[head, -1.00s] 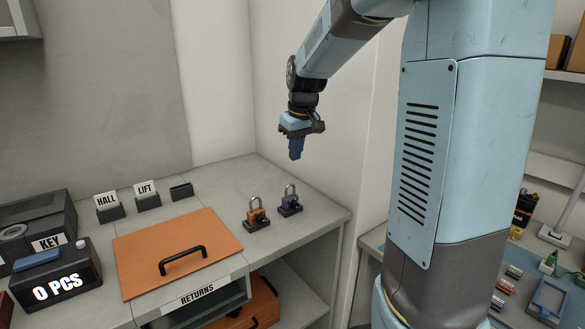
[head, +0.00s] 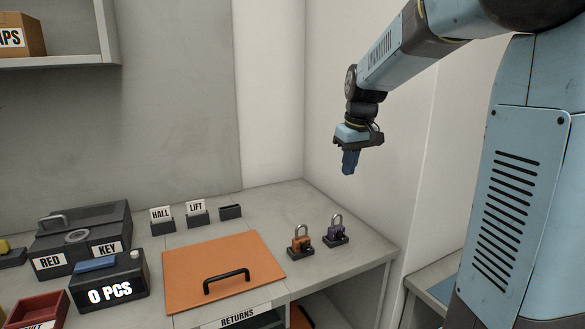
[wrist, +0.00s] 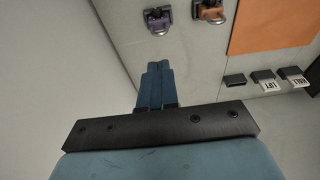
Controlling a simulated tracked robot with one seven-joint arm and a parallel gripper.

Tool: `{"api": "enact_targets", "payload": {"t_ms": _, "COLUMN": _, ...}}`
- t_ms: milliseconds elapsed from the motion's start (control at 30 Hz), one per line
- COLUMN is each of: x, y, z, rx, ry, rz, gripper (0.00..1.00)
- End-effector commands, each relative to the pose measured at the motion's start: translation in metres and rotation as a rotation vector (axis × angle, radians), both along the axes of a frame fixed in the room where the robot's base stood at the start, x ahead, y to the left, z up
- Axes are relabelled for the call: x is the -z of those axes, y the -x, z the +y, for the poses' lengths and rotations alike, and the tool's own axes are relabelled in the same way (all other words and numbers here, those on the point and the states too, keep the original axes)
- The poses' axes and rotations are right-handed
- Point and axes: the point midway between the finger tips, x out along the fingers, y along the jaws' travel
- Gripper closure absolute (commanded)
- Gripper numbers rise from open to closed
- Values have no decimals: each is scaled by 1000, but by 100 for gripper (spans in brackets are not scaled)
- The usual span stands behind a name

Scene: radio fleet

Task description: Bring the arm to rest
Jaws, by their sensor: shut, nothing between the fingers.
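My gripper (head: 349,163) hangs from my bent arm, pointing down, high above the right end of the grey counter. Its blue fingers are together with nothing between them. The wrist view also shows the shut fingers (wrist: 155,85), above the counter and apart from everything on it. An orange padlock (head: 301,240) and a purple padlock (head: 336,232) stand on dark bases on the counter below my gripper.
An orange panel with a black handle (head: 190,270) lies on the counter (head: 300,205) above the RETURNS label. HALL (head: 161,222) and LIFT (head: 197,214) holders stand behind it. A black box (head: 110,220) and a 0 PCS display (head: 112,290) stand left. Walls are close behind and right.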

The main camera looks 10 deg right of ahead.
Motion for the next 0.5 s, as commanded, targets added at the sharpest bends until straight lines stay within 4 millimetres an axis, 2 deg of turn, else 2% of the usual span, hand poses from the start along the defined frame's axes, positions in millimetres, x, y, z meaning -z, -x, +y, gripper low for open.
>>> {"api": "enact_targets", "payload": {"t_ms": 167, "x": -12, "y": 32, "z": 5, "rx": 33, "ry": 8, "rz": -34, "gripper": 100}}
{"api": "enact_targets", "payload": {"t_ms": 500, "x": -24, "y": 128, "z": 13, "rx": 145, "ry": 10, "rz": -132, "gripper": 100}}
